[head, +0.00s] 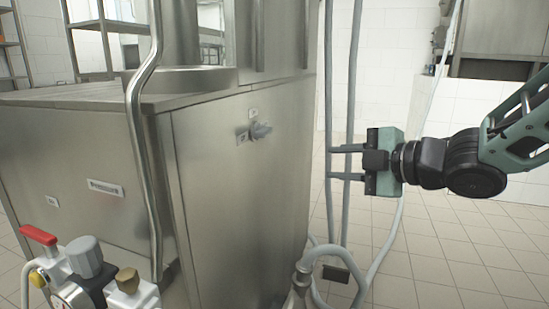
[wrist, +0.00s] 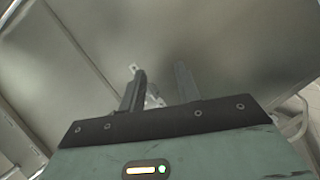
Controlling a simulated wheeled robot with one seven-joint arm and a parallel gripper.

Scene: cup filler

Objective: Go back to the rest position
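My gripper (head: 331,162) is at the right of the head view, pointing left toward the side of the steel machine (head: 235,205). Its two dark fingers are apart, with nothing between them. In the wrist view the fingers (wrist: 160,80) also stand apart, in front of a blurred steel panel. A grey rotary knob (head: 261,130) is on the machine's side panel, left of my gripper and apart from it in the head view. A small bright fitting behind the fingers in the wrist view is partly hidden, and I cannot tell what it is.
Vertical pipes (head: 352,80) run just behind the fingers in the head view. A hose (head: 318,256) curves near the floor below. A valve with a red handle (head: 38,235) is at the front left. Tiled floor (head: 440,250) is clear at the lower right.

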